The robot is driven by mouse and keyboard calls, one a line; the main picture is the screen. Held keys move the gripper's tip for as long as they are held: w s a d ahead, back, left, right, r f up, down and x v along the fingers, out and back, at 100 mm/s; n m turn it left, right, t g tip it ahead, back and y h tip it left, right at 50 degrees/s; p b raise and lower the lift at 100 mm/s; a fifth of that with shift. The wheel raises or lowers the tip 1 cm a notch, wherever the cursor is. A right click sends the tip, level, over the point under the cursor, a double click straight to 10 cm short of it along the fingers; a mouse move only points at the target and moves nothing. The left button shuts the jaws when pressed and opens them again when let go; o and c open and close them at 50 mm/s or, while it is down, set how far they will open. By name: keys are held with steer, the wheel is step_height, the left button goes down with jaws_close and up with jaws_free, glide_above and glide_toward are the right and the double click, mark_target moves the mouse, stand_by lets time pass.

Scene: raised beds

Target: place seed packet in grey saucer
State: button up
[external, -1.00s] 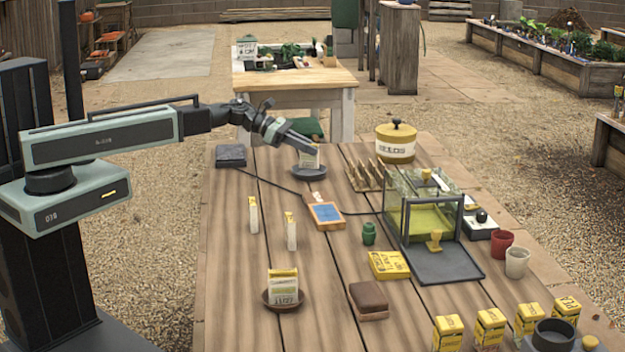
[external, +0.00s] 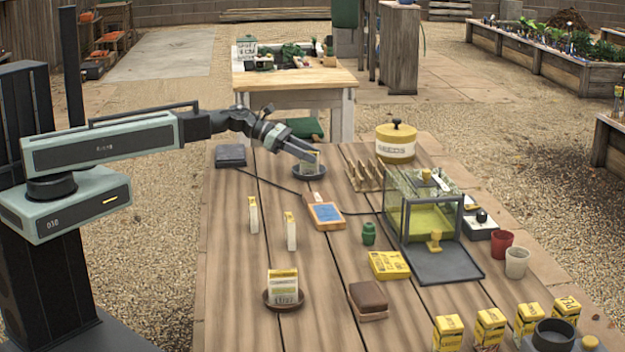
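The grey saucer (external: 309,174) lies near the far end of the wooden table. A pale seed packet (external: 312,164) stands upright at the saucer, partly covered by my gripper (external: 311,157). My gripper reaches in from the left and seems shut on the packet's upper part; the gap between the fingers is too small to see clearly. The packet's lower edge appears at or just above the saucer's inside; I cannot tell if it touches. Another packet (external: 283,284) stands in a brown saucer (external: 270,304). Two thin packets (external: 253,215) (external: 291,231) stand upright on the table.
A dark block (external: 230,156) lies left of the grey saucer. A wooden rack (external: 367,176) and a yellow seed tin (external: 396,143) stand to the right. A blue-screened device (external: 326,214) lies nearer, its cable passing near the saucer. A glass case (external: 422,200) stands further right.

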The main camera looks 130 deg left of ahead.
steer(key=p+v, duration=0.2)
steer(key=v, duration=0.4)
steer(key=shift+s+d+r, duration=0.15)
steer(key=shift+s+r, duration=0.05)
steer(key=shift+s, duration=0.05)
steer(key=shift+s+d+p, duration=0.15)
steer(key=shift+s+p, duration=0.15)
steer(key=shift+s, duration=0.1)
